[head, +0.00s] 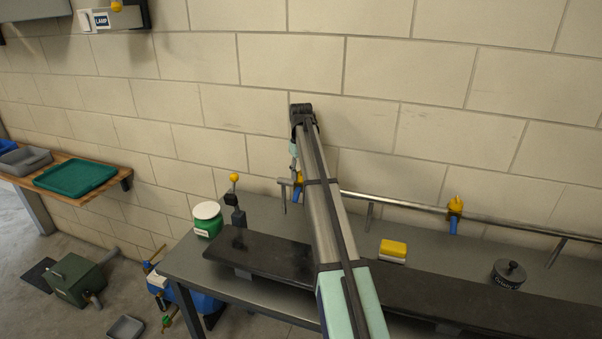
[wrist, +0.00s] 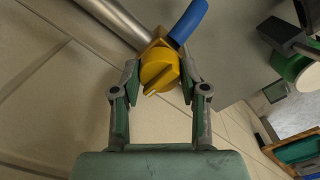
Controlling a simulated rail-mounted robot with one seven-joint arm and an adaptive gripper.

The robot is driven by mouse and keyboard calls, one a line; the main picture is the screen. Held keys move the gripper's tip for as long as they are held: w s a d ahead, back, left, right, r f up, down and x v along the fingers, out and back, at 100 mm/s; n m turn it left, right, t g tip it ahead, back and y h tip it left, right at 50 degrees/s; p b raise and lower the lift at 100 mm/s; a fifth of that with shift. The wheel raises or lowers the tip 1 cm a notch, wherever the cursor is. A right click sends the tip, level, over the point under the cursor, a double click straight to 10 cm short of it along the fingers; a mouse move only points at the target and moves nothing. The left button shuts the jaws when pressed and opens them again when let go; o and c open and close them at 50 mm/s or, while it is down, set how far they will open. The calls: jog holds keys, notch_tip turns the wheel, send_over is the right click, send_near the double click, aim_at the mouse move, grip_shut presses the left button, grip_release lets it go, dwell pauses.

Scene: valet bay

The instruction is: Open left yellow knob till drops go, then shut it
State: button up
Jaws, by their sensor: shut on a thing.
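The left yellow knob (wrist: 158,70) fills the space between the fingers of my gripper (wrist: 160,75) in the wrist view. It has a raised bar with a pale mark on its face. A blue spout (wrist: 189,20) runs from its yellow body. My gripper is shut on the knob from both sides.
A second yellow tap (head: 455,205) with a blue spout sits farther right on the metal pipe (head: 400,203).

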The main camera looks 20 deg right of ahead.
jog(key=o, duration=1.1)
jog(key=shift+f, duration=0.1)
jog(key=shift+o, duration=0.2)
notch_tip(320, 180, up, 12)
